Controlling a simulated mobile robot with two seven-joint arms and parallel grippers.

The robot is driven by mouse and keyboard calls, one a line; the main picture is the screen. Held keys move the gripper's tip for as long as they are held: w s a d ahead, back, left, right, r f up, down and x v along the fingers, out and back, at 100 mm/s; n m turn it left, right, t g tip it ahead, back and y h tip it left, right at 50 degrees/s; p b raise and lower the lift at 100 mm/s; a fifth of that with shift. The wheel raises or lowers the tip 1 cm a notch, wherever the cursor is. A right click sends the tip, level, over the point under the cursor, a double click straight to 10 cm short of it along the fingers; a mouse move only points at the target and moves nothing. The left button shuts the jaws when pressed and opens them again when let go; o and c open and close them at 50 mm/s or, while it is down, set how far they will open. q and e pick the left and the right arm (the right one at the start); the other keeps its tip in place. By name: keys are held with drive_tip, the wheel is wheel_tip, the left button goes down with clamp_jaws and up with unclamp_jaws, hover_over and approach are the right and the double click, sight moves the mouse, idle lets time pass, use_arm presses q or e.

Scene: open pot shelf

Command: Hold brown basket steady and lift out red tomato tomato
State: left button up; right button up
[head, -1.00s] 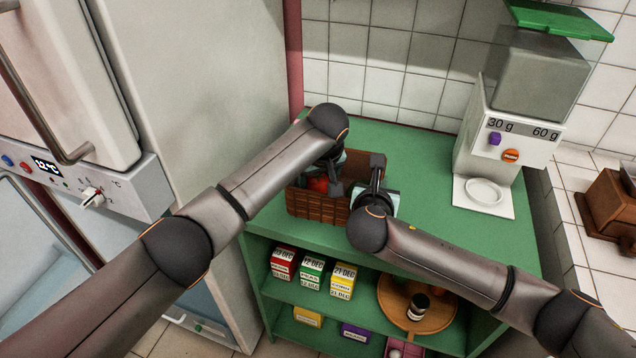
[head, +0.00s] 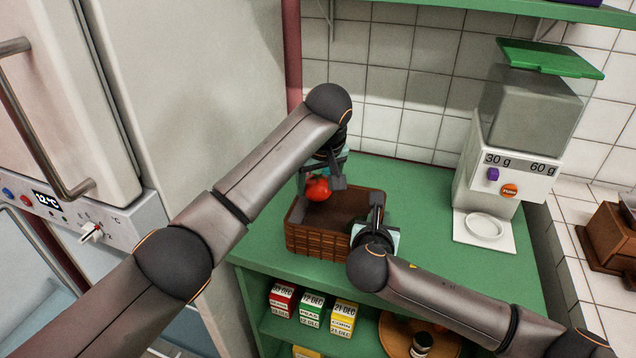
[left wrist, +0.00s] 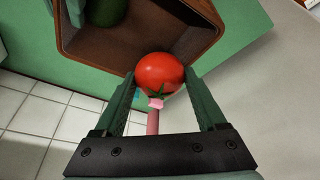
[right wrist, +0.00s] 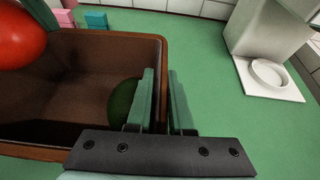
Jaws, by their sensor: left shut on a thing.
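The red tomato (head: 317,188) is between the fingers of my left gripper (head: 322,184), at the basket's back left rim. In the left wrist view the tomato (left wrist: 160,74) sits between both fingertips, its green leaves toward the camera. The brown basket (head: 318,240) stands upright on the green counter. In the right wrist view the fingers of my right gripper (right wrist: 162,72) straddle the basket's right wall, closed closely on it. A dark green round thing (right wrist: 122,104) lies inside the basket by that wall.
A dispenser (head: 497,170) with a green lid stands at the right, a white dish (head: 485,226) at its base. A fridge side (head: 205,90) rises at the left. The counter (head: 420,195) between basket and dispenser is clear.

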drive_tip(key=shift+o, duration=1.4)
